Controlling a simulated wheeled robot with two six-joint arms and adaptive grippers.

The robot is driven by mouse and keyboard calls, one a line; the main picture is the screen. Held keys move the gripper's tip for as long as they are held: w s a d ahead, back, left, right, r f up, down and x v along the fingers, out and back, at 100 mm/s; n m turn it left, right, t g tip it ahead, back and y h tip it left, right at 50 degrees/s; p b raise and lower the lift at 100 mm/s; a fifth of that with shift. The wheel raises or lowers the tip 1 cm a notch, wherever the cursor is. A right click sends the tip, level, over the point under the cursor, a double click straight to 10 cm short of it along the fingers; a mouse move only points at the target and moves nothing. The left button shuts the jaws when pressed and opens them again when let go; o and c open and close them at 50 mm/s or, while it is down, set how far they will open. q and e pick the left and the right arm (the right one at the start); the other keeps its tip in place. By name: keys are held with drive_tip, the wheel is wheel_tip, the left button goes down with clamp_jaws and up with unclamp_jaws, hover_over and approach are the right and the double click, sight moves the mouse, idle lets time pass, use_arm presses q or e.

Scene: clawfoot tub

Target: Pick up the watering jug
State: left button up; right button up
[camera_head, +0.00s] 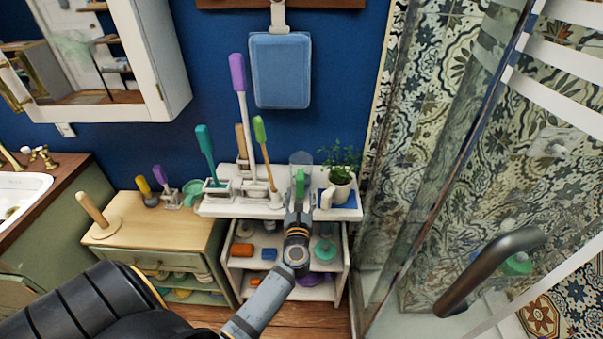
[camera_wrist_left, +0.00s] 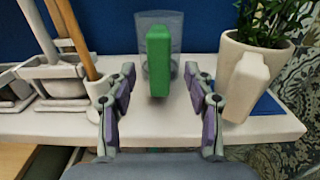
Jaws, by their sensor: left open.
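The watering jug has a clear, see-through body (camera_head: 301,158) and a green handle (camera_head: 299,177). It stands upright on the white shelf top, against the blue wall. In the left wrist view the green handle (camera_wrist_left: 158,62) faces me, with the clear body (camera_wrist_left: 174,28) behind it. My left gripper (camera_head: 298,205) is open in front of the jug. In the wrist view its fingers (camera_wrist_left: 159,85) stand on either side of the handle's line, with gaps on both sides. I cannot tell whether the handle is within the fingertips' reach. My right gripper is not in view.
A potted plant (camera_head: 340,178) and a pale block-like object (camera_wrist_left: 246,85) stand close right of the jug on the white shelf (camera_head: 230,209). Brushes in holders (camera_head: 257,188) stand to the left. A glass shower panel (camera_head: 440,150) is at the right.

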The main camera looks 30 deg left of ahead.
sight(300, 188)
use_arm(q)
drive_tip(key=p+x, duration=0.1)
drive_tip(key=x, duration=0.3)
drive_tip(key=shift+w+a+r, duration=0.1)
drive_tip(key=shift+r, duration=0.1)
drive_tip(key=shift+w+a+f, duration=0.15)
drive_tip(key=shift+w+a, duration=0.1)
drive_tip(key=shift+w, duration=0.15)
drive_tip(key=shift+s, duration=0.15)
drive_tip(key=shift+c, duration=0.4)
drive_tip(key=c, duration=1)
clamp_jaws()
